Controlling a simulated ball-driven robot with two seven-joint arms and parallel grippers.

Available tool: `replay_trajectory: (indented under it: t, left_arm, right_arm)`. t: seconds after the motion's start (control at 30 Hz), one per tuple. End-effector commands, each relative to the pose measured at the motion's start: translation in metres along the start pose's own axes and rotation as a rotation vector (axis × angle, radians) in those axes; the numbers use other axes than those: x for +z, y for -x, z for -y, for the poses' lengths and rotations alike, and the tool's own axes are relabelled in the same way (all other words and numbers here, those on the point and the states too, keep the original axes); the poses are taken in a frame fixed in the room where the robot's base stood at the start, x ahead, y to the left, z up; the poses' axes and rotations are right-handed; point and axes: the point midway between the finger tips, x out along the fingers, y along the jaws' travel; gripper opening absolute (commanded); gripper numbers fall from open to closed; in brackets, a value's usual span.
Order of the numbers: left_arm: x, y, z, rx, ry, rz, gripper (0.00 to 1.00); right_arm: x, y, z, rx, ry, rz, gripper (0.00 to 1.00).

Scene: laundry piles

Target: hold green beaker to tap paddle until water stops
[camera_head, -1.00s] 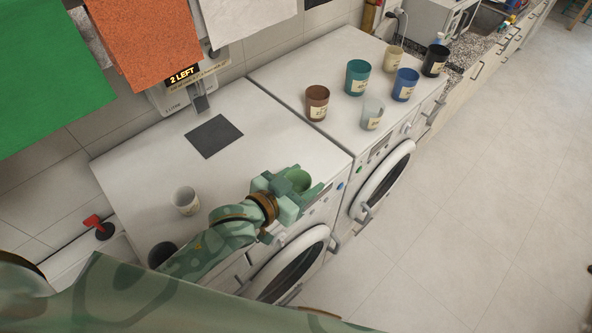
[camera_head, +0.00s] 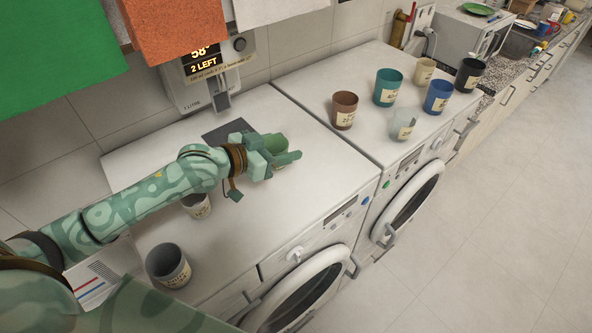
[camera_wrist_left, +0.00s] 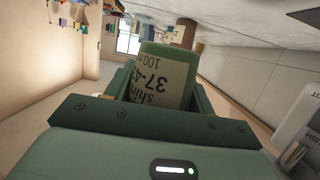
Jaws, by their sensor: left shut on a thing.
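My left gripper (camera_head: 276,154) is shut on the green beaker (camera_head: 275,142), above the left washing machine's top, just right of the dark square mat (camera_head: 214,131). In the left wrist view the beaker (camera_wrist_left: 165,72) sits between the fingers, its pale label showing upside-down print. The tap unit (camera_head: 200,78) is on the wall behind, with a lit display (camera_head: 203,63) reading "58°" and "2 LEFT". Its grey paddle (camera_head: 221,102) hangs below the display. The beaker is apart from the paddle, in front and to the right. My right gripper is not in view.
Brown (camera_head: 344,110), teal (camera_head: 388,87), blue (camera_head: 437,96) and other cups stand on the right machine. Orange (camera_head: 174,28) and green (camera_head: 55,52) cloths hang beside the tap.

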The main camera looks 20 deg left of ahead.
Motion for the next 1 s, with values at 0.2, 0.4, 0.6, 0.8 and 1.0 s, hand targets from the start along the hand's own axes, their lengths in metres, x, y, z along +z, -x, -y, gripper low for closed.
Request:
replay_trajectory:
  t: [0.2,0.4,0.6,0.8,1.0]
  left_arm:
    - [-0.032,0.0,0.007,-0.055,0.024,-0.004,0.32]
    - [-0.032,-0.001,0.061,-0.267,0.092,0.002,0.32]
    - [-0.002,0.003,0.097,-0.376,0.115,0.002,0.32]
    - [0.004,0.003,0.115,-0.382,0.114,-0.001,0.32]
    - [0.005,0.003,0.143,-0.382,0.112,-0.001,0.32]
  right_arm:
    - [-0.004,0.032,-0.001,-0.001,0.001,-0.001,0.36]
    - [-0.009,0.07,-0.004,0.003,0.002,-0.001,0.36]
    - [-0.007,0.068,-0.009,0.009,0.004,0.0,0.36]
    - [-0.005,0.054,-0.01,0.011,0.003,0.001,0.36]
    - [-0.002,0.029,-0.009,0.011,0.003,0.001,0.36]
